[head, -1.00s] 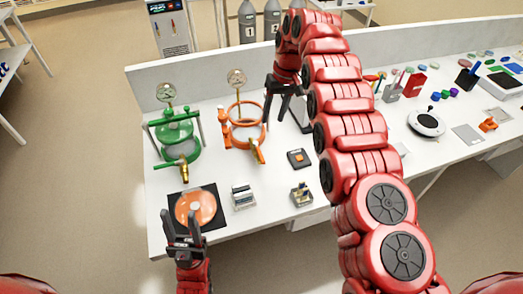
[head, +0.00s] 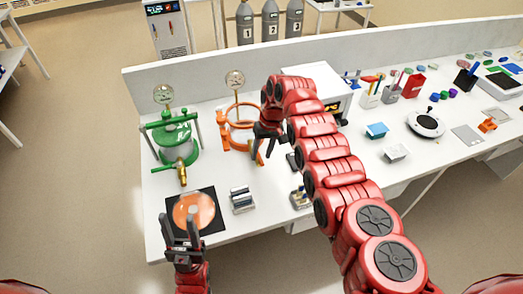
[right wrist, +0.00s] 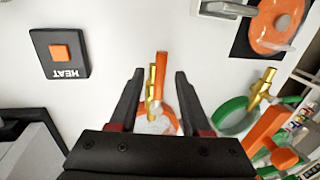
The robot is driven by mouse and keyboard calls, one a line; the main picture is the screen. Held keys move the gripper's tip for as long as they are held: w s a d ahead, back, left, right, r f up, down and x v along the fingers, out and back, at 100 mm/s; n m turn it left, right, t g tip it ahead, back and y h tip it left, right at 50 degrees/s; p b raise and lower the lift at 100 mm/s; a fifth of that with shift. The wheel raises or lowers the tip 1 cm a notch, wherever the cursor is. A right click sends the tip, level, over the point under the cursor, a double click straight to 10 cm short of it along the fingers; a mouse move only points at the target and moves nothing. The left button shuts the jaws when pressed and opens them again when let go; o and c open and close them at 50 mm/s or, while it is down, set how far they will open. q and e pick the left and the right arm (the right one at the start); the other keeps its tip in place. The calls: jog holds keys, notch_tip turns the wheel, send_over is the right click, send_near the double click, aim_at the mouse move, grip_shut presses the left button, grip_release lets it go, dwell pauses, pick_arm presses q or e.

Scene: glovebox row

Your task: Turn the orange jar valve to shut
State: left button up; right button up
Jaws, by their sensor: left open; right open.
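The orange jar (head: 238,126) stands on the bench to the right of the green jar, with a round gauge above it. Its valve is mostly hidden by my right gripper (head: 263,152) in the head view. In the right wrist view, the brass valve body (right wrist: 152,88) and its orange handle (right wrist: 161,62) lie between the spread fingers of my right gripper (right wrist: 160,75). The handle runs roughly alongside the brass body. I cannot tell whether a finger touches it. My left gripper (head: 181,222) is open at the front edge, by the orange disc.
The green jar (head: 176,140) with its brass valve stands close on the left. The orange disc (head: 193,212) lies on a black mat. A small rack (head: 242,200) stands beside it. The HEAT button block (right wrist: 60,70) and a white box (head: 318,88) are near my right arm.

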jog(key=shift+f, duration=0.35)
grip_shut()
dwell(1.2)
